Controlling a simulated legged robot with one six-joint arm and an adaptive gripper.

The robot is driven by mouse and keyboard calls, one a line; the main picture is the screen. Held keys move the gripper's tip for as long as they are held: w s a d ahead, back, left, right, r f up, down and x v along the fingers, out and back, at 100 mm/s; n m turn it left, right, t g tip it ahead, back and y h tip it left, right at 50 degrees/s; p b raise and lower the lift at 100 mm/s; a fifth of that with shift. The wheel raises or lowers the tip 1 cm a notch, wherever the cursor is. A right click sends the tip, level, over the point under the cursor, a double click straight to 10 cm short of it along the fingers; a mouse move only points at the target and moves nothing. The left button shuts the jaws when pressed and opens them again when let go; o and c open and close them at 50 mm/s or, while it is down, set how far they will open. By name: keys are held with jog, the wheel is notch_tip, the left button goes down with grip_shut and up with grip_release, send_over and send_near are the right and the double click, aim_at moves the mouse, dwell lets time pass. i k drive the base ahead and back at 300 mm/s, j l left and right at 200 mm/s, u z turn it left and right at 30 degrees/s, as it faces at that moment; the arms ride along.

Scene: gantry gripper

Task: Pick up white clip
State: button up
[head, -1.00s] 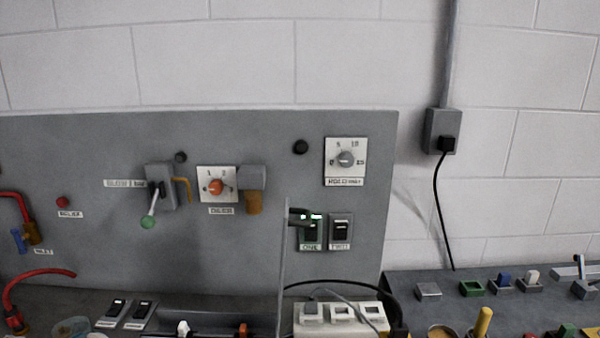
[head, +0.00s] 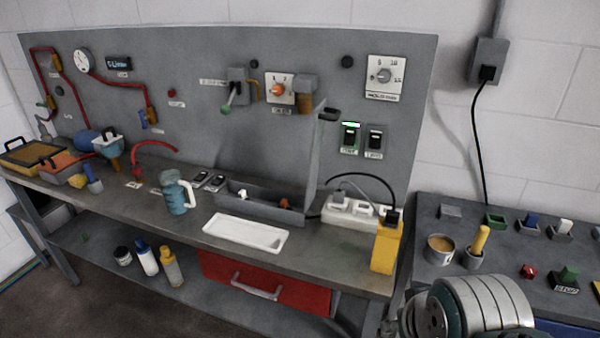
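I cannot tell for certain which thing is the white clip. A small white piece (head: 243,196) lies in a grey open bin (head: 262,208) on the bench, in front of the upright panel. Another small white piece (head: 565,227) stands up from a grey holder on the right-hand table. Both are too small to make out in detail. A rounded silver and teal part of my arm shows at the lower right; my gripper's fingers are not in view.
A white tray (head: 246,234), a teal mug (head: 176,192), a yellow block (head: 386,247) and a power strip (head: 352,210) stand on the bench (head: 140,205). A thin grey upright plate rises behind the bin. The right table (head: 440,208) holds several small coloured parts and a tin (head: 438,250).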

aim_at(242, 194)
jog(key=k+l+u, duration=0.3)
jog(key=i+j, duration=1.1)
jog(key=j, duration=0.15)
jog(key=j+z, duration=0.5)
jog(key=j, duration=0.25)
jog(key=i, duration=0.4)
